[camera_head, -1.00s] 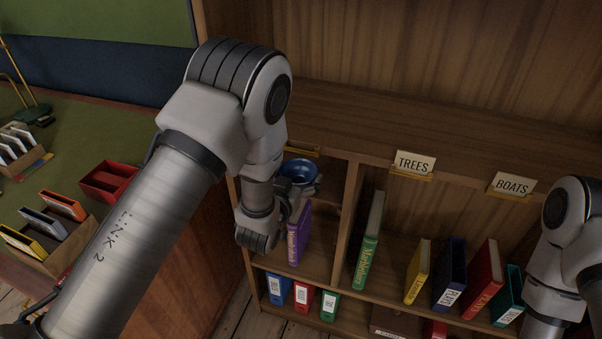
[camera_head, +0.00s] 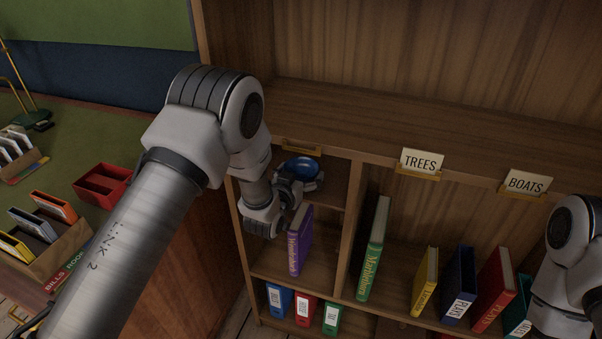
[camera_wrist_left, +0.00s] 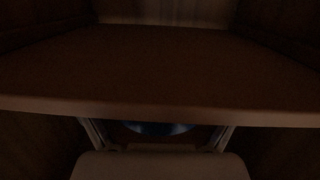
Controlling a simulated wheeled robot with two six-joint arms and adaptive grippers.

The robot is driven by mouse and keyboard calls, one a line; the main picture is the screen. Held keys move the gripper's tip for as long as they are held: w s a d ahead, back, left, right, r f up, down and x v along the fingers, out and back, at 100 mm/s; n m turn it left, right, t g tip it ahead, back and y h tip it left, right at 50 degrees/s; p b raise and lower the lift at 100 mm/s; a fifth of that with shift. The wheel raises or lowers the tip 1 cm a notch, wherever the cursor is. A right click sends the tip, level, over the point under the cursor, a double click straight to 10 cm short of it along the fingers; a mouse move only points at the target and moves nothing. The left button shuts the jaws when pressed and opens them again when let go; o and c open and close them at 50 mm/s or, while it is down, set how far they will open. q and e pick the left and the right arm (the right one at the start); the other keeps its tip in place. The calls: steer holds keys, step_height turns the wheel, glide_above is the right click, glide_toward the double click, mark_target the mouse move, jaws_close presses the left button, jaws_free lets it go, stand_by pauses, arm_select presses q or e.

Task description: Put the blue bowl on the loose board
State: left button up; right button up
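The blue bowl (camera_head: 302,165) is in the upper part of the narrow left compartment, under the brass label holder. A wooden board (camera_head: 331,194) shows beside and below it, probably the loose board; gripper and bowl hide much of it. My left gripper (camera_head: 298,184) reaches into the compartment at the bowl, with its fingers around it. In the left wrist view the fingers are spread wide, on either side of the bowl (camera_wrist_left: 157,128), with no clear contact. A shelf edge hides most of the bowl there. My right arm shows at the right edge; its gripper is out of view.
A purple book (camera_head: 300,240) stands right below my left gripper. An upright divider (camera_head: 349,230) bounds the compartment on the right. A wooden ledge (camera_head: 380,122) runs above. A green book (camera_head: 373,250) and several others stand further right.

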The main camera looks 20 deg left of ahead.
arm_select(q)
steer(key=shift+s+r, duration=0.1)
steer(key=shift+r, duration=0.2)
steer(key=s+r, duration=0.2)
steer(key=s, duration=1)
steer(key=s+a+f+g, duration=0.1)
steer(key=s+f+g, duration=0.25)
steer(key=f, duration=0.35)
steer(key=s+a+f+g, duration=0.2)
steer(key=s+f, duration=0.2)
steer(key=f, duration=0.2)
steer(key=s+f+g, duration=0.5)
steer(key=s+f, duration=0.1)
steer(key=s, duration=0.6)
steer(key=s+a+f+n+g+y, duration=0.1)
steer(key=s+f+g, duration=0.5)
steer(key=s, duration=0.7)
steer(key=shift+s+a+f, duration=0.15)
steer(key=shift+a+f, duration=0.05)
steer(key=shift+f, duration=0.4)
step_height(320, 180, up, 10)
steer(key=p, duration=1)
steer(key=shift+r, duration=0.2)
